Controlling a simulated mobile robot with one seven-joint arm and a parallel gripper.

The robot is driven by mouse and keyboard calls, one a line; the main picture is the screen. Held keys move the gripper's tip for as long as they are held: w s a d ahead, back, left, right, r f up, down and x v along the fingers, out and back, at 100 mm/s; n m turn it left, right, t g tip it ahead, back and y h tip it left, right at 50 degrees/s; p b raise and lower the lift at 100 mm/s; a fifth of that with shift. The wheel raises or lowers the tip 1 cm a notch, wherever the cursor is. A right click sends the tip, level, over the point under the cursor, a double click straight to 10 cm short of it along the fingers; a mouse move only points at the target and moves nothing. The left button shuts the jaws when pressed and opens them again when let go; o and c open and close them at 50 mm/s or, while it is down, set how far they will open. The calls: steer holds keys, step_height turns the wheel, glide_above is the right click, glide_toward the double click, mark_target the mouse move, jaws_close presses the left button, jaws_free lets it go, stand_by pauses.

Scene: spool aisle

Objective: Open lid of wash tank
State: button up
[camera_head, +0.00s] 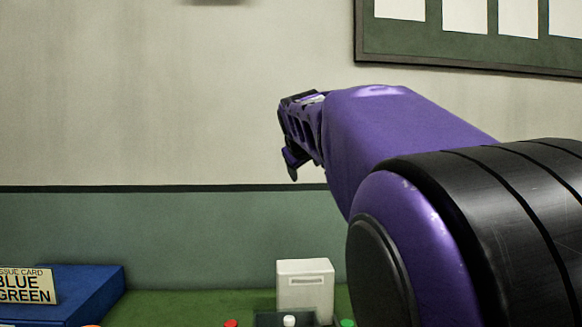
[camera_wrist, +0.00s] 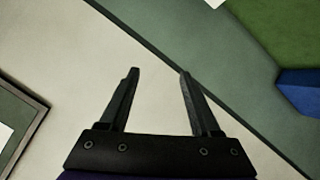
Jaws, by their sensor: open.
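No tank with a lid can be clearly made out in either view. A white box (camera_head: 305,285) with a slot-like mark on its front stands on the green surface at the bottom of the head view; I cannot tell whether it is part of the wash tank. My gripper (camera_head: 288,140) is raised in front of the wall, well above the white box in the picture. In the wrist view my gripper (camera_wrist: 157,73) has its two fingers apart, with nothing between them and only wall behind.
A blue box (camera_head: 85,292) with a card reading "BLUE GREEN" (camera_head: 25,287) sits at lower left. Red (camera_head: 231,323), white (camera_head: 289,320) and green (camera_head: 347,322) knobs show at the bottom edge. A framed board (camera_head: 470,58) hangs at upper right. My arm hides the lower right.

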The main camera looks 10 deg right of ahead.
steer(key=shift+s+d+r+m+t, duration=0.15)
steer(key=shift+d+r+m+t, duration=0.1)
steer(key=shift+d+m, duration=0.15)
steer(key=shift+s+d+r+m+t, duration=0.1)
steer(key=shift+d+r+m+t, duration=0.15)
steer(key=shift+d, duration=0.2)
